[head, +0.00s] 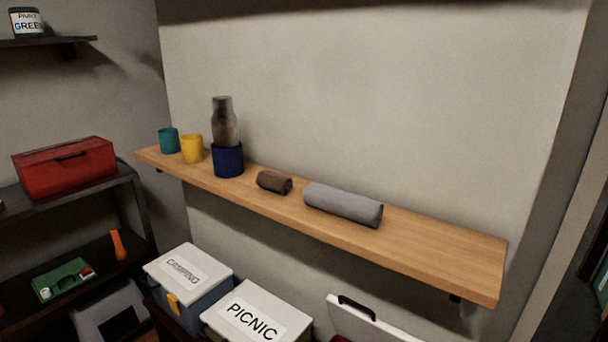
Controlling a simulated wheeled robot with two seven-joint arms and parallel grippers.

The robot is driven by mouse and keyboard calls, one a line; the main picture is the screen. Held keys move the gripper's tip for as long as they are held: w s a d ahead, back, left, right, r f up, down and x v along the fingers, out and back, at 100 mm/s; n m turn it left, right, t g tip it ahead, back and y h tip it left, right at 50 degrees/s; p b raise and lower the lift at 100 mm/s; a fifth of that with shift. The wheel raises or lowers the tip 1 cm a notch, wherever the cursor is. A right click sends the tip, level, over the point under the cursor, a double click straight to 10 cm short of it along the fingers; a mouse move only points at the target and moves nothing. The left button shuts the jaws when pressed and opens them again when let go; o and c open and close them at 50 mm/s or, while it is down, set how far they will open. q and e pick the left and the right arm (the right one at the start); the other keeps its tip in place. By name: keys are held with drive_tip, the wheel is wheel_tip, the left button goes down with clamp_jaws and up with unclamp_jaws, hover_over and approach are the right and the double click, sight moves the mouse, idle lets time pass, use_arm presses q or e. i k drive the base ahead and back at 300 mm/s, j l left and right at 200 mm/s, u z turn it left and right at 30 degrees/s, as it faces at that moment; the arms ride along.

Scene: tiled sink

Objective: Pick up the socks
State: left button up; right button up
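Two rolled cloth items lie on a wooden wall shelf (440,249). One is a small brown roll (274,182), which looks like a rolled pair of socks. To its right lies a longer grey roll (343,204), perhaps a towel; I cannot tell for sure which one is the socks. They lie close together with a small gap between them. Neither of my grippers is in view.
Left of the rolls stand a dark blue container with a bottle (224,124) above it, a yellow cup (191,149) and a teal cup (168,140). The shelf's right end is clear. Below stand lidded CAMPING (187,270) and PICNIC (256,318) boxes. A red toolbox (65,163) sits left.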

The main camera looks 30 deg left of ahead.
sight(272, 181)
drive_tip(key=u, duration=1.05)
drive_tip(key=j+z, duration=0.15)
drive_tip(key=z, duration=0.25)
drive_tip(key=i+j+z, duration=0.1)
drive_tip(key=j+z, duration=0.25)
drive_tip(key=i+j+z, duration=0.1)
drive_tip(key=j+z, duration=0.25)
drive_tip(key=j, duration=0.7)
drive_tip(key=j+z, duration=0.3)
drive_tip(key=j, duration=0.75)
